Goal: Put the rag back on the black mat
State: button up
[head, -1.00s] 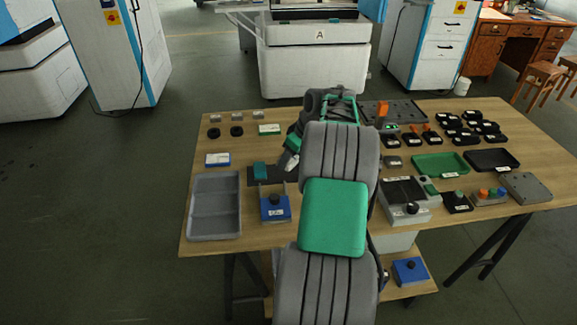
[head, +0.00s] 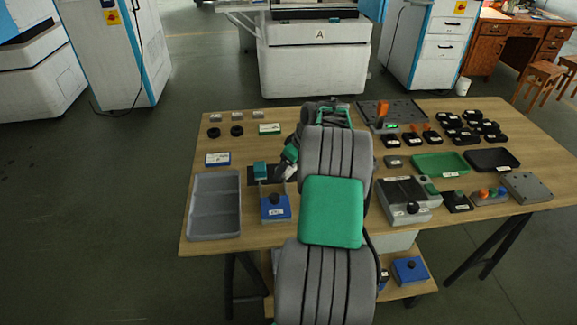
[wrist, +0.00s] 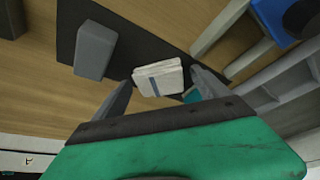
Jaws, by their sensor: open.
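The rag (wrist: 158,78) is a small white folded cloth with a blue stripe. In the wrist view it lies over the black mat (wrist: 140,38), near the mat's edge. My gripper (wrist: 163,82) is open, with one finger on each side of the rag; I cannot tell whether the fingers touch it. A grey block (wrist: 95,50) stands on the mat to the left of the rag. My arm hides part of that area.
A blue-and-white box (head: 217,159) is behind left. A grey device (head: 408,203) and a green tray (head: 440,163) are right of my arm.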

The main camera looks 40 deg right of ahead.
jog(key=shift+r, duration=0.1)
jog(key=a+v, duration=0.1)
jog(key=v, duration=1)
jog(key=a+r+g, duration=0.1)
jog(key=a+r, duration=0.2)
jog(key=a, duration=1.6)
jog(key=s+a+f+m, duration=0.1)
jog(key=s+a+f, duration=0.1)
jog(key=s+a, duration=0.5)
jog(key=s+a+f+m+g, duration=0.1)
jog(key=s+a+f, duration=0.2)
jog(key=s+a, duration=0.4)
jog(key=a, duration=0.3)
jog(key=shift+s+f+h+p, duration=0.25)
jog(key=shift+f+h+p, duration=0.1)
jog(key=shift+h, duration=0.05)
